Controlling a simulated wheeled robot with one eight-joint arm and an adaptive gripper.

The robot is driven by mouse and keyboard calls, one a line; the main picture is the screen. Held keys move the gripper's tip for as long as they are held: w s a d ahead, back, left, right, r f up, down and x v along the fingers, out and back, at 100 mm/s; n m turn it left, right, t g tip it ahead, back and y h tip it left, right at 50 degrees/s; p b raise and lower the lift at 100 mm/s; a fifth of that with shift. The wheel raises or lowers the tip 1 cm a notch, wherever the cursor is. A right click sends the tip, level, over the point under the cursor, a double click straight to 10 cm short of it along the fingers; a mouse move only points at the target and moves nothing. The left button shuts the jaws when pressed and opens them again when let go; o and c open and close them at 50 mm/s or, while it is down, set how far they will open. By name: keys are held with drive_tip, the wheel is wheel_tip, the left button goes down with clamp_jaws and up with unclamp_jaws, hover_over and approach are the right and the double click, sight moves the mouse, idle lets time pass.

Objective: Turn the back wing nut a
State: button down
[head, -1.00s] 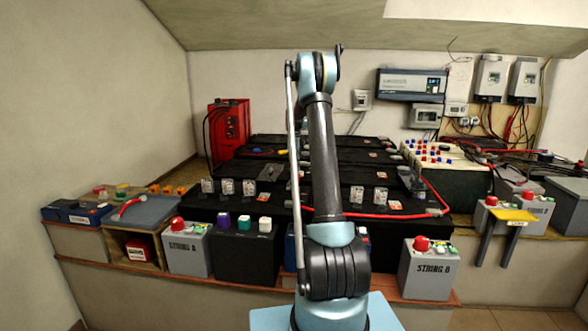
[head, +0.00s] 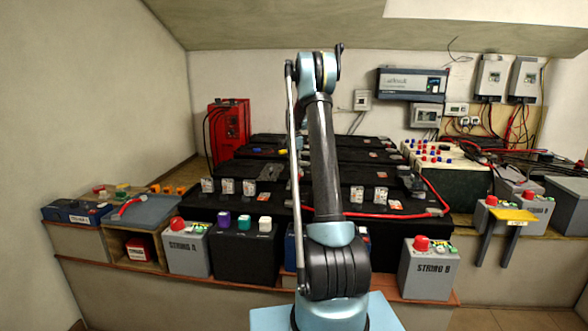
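Black batteries (head: 250,184) stand in rows on the bench, with small terminals and fittings on their tops. I cannot make out which fitting is the back wing nut a; it is too small to tell or hidden behind my arm. My arm (head: 326,160) rises in the middle of the head view and blocks part of the batteries. My gripper does not show; the arm's far end is hidden behind its upper joint.
Grey STRING A (head: 187,250) and STRING B (head: 428,270) boxes with red buttons stand along the front ledge. A red charger (head: 229,130) stands at the back left. A red cable (head: 400,214) lies across the batteries at right.

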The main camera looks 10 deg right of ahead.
drive_tip(key=n, duration=0.5)
drive_tip(key=shift+w+n, duration=0.15)
drive_tip(key=shift+n, duration=0.15)
drive_tip(key=n, duration=0.5)
drive_tip(key=shift+n, duration=0.3)
drive_tip(key=c, duration=1.7)
unclamp_jaws()
wheel_tip(320, 180, up, 12)
drive_tip(key=shift+f, duration=0.1)
